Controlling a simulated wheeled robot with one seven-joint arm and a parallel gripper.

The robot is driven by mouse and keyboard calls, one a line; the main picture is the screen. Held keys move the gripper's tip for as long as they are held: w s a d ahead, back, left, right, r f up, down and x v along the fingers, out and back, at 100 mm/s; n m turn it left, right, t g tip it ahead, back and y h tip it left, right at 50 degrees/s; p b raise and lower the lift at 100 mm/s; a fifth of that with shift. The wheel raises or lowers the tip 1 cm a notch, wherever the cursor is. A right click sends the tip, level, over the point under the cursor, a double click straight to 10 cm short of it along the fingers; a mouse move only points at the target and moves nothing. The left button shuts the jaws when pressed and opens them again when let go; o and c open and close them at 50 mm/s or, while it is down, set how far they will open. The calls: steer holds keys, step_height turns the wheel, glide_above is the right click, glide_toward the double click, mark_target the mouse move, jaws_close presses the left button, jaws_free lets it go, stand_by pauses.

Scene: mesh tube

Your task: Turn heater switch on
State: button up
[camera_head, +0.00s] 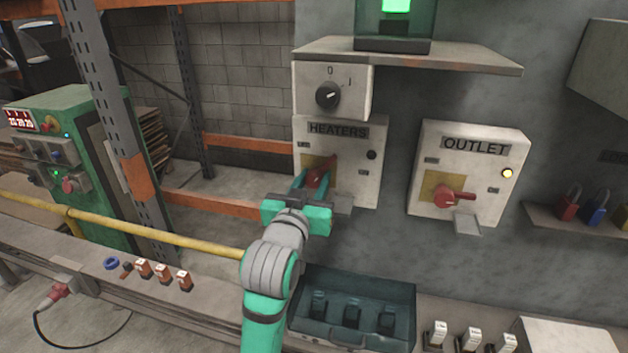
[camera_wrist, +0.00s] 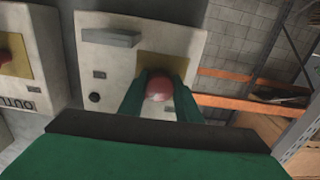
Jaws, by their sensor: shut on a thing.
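The heater switch box (camera_head: 361,189) is a light grey panel labelled HEATERS on the wall. Its red switch handle (camera_head: 322,172) sits on a yellow plate and looks tilted up to the right in the head view. My gripper (camera_head: 313,180) reaches it from below, with its green fingers shut on the handle. In the wrist view the red handle (camera_wrist: 159,88) shows between the two fingertips (camera_wrist: 160,85). The fingers hide part of the handle. The round indicator (camera_head: 371,155) on the heater box is dark.
An OUTLET box (camera_head: 480,160) with a red handle stands to the right, its yellow lamp lit. A dial box (camera_head: 333,90) is above, under a shelf (camera_head: 460,58). An open teal case (camera_head: 352,300) lies below. A yellow pipe (camera_head: 150,235) runs at left.

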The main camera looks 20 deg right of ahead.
steer(key=m, duration=0.5)
steer(key=shift+a+m, duration=0.1)
steer(key=shift+m, duration=0.2)
steer(key=m, duration=0.4)
steer(key=shift+m, duration=0.3)
steer(key=o, duration=1.1)
steer(key=shift+c, duration=0.2)
steer(key=v, duration=1.1)
steer(key=shift+w, duration=0.1)
